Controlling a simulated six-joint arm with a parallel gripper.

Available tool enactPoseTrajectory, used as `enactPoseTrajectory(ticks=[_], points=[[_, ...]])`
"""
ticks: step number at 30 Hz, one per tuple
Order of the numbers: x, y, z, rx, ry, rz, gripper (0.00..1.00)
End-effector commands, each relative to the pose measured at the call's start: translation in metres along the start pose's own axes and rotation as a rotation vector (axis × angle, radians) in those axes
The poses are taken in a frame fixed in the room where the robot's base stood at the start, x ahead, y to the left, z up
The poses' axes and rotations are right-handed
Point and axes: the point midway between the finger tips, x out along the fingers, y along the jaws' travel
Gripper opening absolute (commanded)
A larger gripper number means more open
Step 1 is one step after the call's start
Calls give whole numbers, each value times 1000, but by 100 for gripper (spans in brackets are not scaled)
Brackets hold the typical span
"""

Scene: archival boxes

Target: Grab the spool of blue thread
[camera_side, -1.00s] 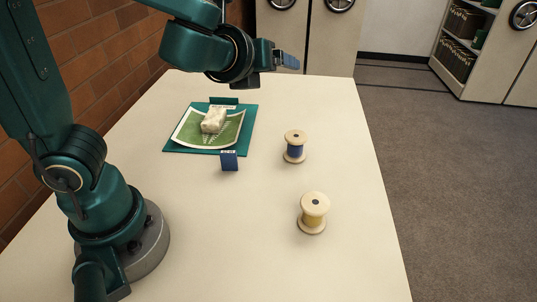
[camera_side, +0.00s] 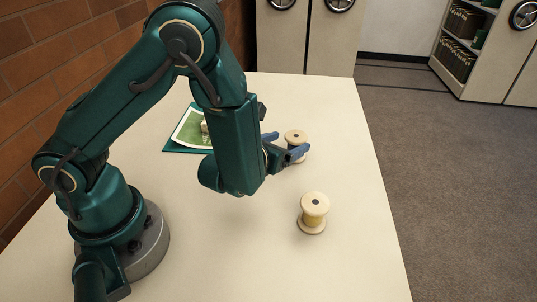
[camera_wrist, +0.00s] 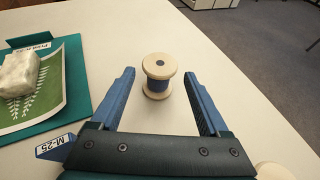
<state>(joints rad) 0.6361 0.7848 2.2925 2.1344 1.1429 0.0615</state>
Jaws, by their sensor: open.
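The spool of blue thread (camera_side: 295,137) stands upright on the table, with pale wooden ends. In the side view my gripper's fingers partly hide its lower part. In the wrist view the blue spool (camera_wrist: 158,75) stands between and slightly beyond the fingertips, with no finger seen touching it. My gripper (camera_side: 286,145) has blue fingers spread apart. It is open and empty, and it also shows at the bottom of the wrist view (camera_wrist: 159,76).
A teal folder (camera_side: 180,148) with a green fern picture and a whitish block (camera_wrist: 19,74) lies to the left. A small blue tag marked M-25 (camera_wrist: 56,145) is beside it.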

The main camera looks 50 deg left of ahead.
Motion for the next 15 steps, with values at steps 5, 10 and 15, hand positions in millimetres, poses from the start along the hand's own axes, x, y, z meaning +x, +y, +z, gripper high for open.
enactPoseTrajectory(ticks=[5, 10, 15], points=[[7, 0, -15, -1, 0, 0, 78], [21, 1, -16, -6, 0, 4, 78], [43, 1, -16, -6, 0, 4, 78]])
